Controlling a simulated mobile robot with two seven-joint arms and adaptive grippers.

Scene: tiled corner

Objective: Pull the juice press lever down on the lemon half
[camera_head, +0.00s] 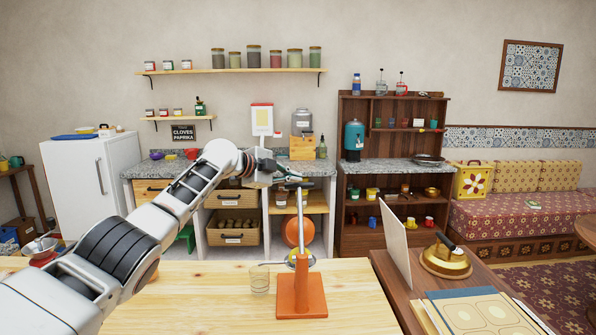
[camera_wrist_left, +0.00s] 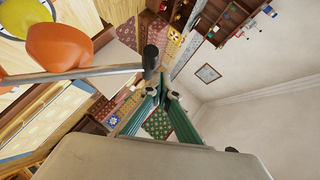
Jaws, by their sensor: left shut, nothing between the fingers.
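The juice press has an orange base (camera_head: 302,296) on the wooden table and an orange cup (camera_head: 297,231) on its lever arm. The metal lever (camera_head: 303,215) stands raised, nearly upright, with a dark handle (camera_head: 297,186) at its top. In the left wrist view the lever (camera_wrist_left: 100,72) runs across from the orange cup (camera_wrist_left: 60,45) to the black handle end (camera_wrist_left: 151,58). A yellow round face (camera_wrist_left: 24,8) beyond the cup may be the lemon half; I cannot tell. My left gripper (camera_head: 284,178) is shut and empty, close beside the handle end. My right gripper is out of view.
A clear glass (camera_head: 260,280) stands on the table (camera_head: 205,295) just left of the press. To the right, a side table holds an upright pale panel (camera_head: 395,243), a brass object with a dark handle (camera_head: 446,259) and flat folders (camera_head: 480,312). The table's left part looks bare.

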